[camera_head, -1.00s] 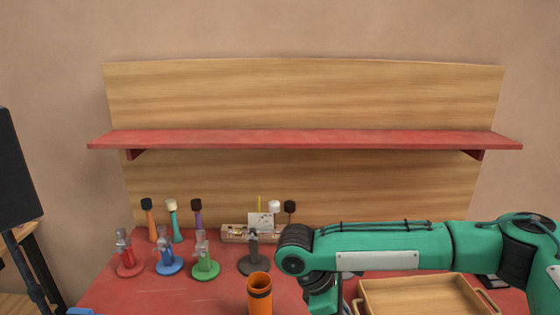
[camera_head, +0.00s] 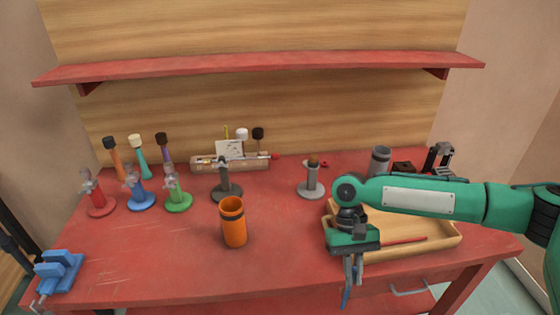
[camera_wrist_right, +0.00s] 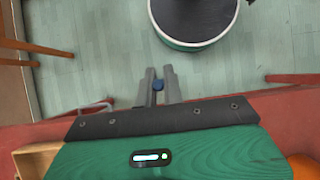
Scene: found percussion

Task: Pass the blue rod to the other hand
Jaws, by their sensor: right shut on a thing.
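The blue rod (camera_head: 346,296) is in my right gripper (camera_head: 353,268), near the front edge of the red table. Its lower end sticks out below the fingers in the head view. In the right wrist view, the rod shows end-on as a small blue round (camera_wrist_right: 158,85) between the two grey fingers of my right gripper (camera_wrist_right: 160,83). The fingers are shut on it and hide the part between them. My left gripper is in neither view now.
An orange cup (camera_head: 234,224) stands mid-table. A wooden tray (camera_head: 448,237) with a red stick (camera_head: 404,241) lies beside my right arm. Coloured stands line the left back. A blue vise (camera_head: 58,271) sits at the front left corner. The front middle is clear.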

